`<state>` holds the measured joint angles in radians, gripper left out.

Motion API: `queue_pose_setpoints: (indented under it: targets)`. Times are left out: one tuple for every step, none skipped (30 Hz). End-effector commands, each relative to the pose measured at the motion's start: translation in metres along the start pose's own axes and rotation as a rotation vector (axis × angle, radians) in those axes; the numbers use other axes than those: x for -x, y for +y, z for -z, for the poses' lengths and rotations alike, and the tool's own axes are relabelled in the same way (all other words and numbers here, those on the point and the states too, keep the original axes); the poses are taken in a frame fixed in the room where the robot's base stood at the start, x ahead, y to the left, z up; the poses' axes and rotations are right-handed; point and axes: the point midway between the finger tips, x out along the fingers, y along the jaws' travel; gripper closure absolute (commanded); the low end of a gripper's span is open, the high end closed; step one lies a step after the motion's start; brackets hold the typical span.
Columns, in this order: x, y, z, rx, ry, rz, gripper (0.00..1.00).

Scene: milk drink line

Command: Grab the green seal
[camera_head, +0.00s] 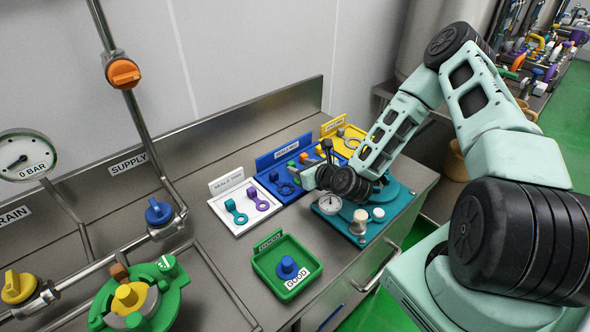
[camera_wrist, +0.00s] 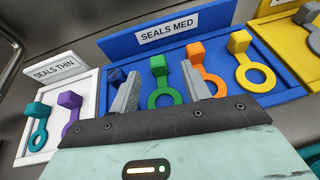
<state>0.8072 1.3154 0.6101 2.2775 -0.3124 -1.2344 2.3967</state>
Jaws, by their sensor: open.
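The green seal (camera_wrist: 162,93) lies on the blue SEALS MED tray (camera_wrist: 285,86). It has a block-shaped grip at its far end and a ring nearer my gripper. In the wrist view my gripper (camera_wrist: 163,90) is open, with one finger on each side of the green seal. Whether the fingers touch it cannot be told. The ring's near edge is partly covered by my gripper body. In the head view my gripper (camera_head: 312,174) is over the blue tray (camera_head: 268,176), and the arm hides part of the seals there.
On the blue tray an orange seal (camera_wrist: 206,78) stands close beside my right finger, with a gold seal (camera_wrist: 253,68) farther right. A dark blue seal is partly hidden at left. The white SEALS THIN tray (camera_head: 228,219), yellow tray (camera_head: 343,136) and teal gauge plate (camera_head: 386,207) are nearby.

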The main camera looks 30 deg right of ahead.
Motion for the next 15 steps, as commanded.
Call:
queue_pose_setpoints:
  targets:
    - [-0.007, 0.003, -0.003, 0.003, 0.0, -0.002, 0.53]
    - [-0.011, 0.004, -0.004, 0.004, 0.0, -0.002, 0.53]
    - [-0.017, 0.005, -0.004, 0.003, 0.0, -0.003, 0.53]
    - [-0.022, 0.004, -0.003, 0.003, 0.0, -0.002, 0.53]
    - [-0.026, 0.004, -0.002, 0.003, 0.001, -0.002, 0.53]
    - [-0.03, 0.004, -0.001, 0.002, 0.0, -0.001, 0.53]
    - [-0.033, 0.004, -0.001, 0.002, 0.0, 0.0, 0.53]
    - [-0.035, 0.003, -0.001, 0.001, 0.0, 0.0, 0.53]
    - [-0.037, 0.004, -0.001, 0.001, 0.0, -0.001, 0.53]
    - [-0.038, 0.004, 0.0, 0.001, 0.0, -0.001, 0.53]
    - [-0.039, 0.004, 0.0, 0.001, 0.001, -0.001, 0.53]
    - [-0.04, 0.004, 0.0, 0.001, 0.001, -0.001, 0.53]
    - [-0.04, 0.003, 0.0, 0.001, 0.001, -0.001, 0.53]
    - [-0.039, 0.003, 0.001, 0.001, 0.001, -0.001, 0.53]
    - [-0.039, 0.003, 0.001, 0.001, 0.001, -0.001, 0.53]
